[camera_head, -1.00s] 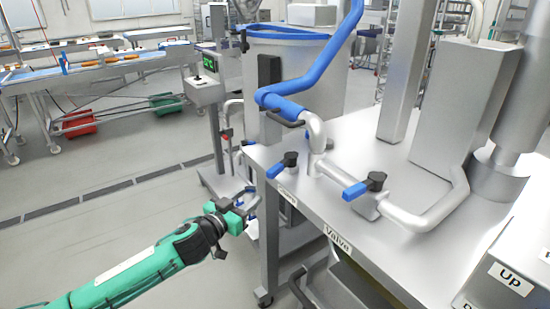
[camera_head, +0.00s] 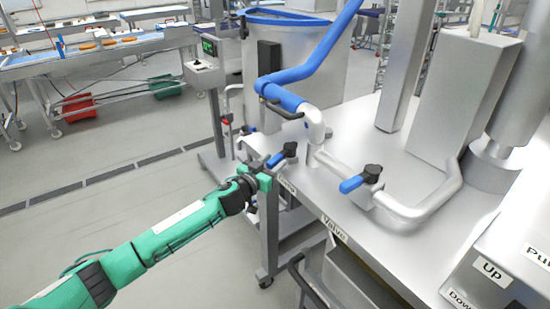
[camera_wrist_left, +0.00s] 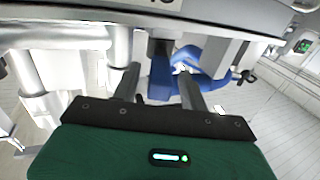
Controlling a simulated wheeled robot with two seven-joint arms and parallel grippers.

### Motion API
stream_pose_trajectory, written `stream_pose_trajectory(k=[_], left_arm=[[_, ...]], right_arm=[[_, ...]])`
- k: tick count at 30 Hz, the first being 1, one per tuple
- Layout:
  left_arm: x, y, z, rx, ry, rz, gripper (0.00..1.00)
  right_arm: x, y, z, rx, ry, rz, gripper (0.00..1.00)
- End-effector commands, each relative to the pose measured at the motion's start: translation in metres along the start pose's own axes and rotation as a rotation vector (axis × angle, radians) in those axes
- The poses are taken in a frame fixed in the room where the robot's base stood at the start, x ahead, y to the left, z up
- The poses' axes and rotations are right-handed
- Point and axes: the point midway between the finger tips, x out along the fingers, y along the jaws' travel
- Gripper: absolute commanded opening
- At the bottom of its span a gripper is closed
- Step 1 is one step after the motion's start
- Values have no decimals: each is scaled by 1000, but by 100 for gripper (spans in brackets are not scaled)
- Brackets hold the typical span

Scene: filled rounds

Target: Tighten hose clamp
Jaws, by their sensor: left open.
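A thick blue hose (camera_head: 316,62) comes down from the top and ends on a white pipe stub (camera_head: 314,124). A dark lever-like piece, which looks like the hose clamp (camera_head: 281,109), sits at that end. Whether it is tight cannot be told. The blue hose also shows in the left wrist view (camera_wrist_left: 213,86). My left gripper (camera_head: 274,160) is below the hose end, at the table's left edge, close to a blue valve handle (camera_head: 285,153). Its two fingers (camera_wrist_left: 158,78) are apart, with blue and dark parts beyond them. No grip on anything shows. My right gripper is out of view.
The metal table (camera_head: 345,205) carries pipes and a second blue valve handle (camera_head: 352,184). A large drum (camera_head: 300,50) stands behind the hose. A control box (camera_head: 205,73) stands left of it. Floor at left is free.

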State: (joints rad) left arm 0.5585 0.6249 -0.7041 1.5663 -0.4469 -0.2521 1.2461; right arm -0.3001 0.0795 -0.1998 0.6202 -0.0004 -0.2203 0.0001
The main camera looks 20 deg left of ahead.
Motion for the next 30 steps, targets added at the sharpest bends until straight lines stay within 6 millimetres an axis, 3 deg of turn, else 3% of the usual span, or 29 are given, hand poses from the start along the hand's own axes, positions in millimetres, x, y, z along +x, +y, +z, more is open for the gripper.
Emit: stream_pose_trajectory(k=[6,14,16,21,30], left_arm=[[13,0,0,0,0,1,44],[14,1,0,0,0,1,44],[14,1,0,0,0,1,36],[14,0,0,0,0,1,2],[14,2,1,-1,0,-7,0]], right_arm=[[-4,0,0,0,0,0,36],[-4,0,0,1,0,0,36],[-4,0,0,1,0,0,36],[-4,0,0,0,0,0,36],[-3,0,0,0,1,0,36]])
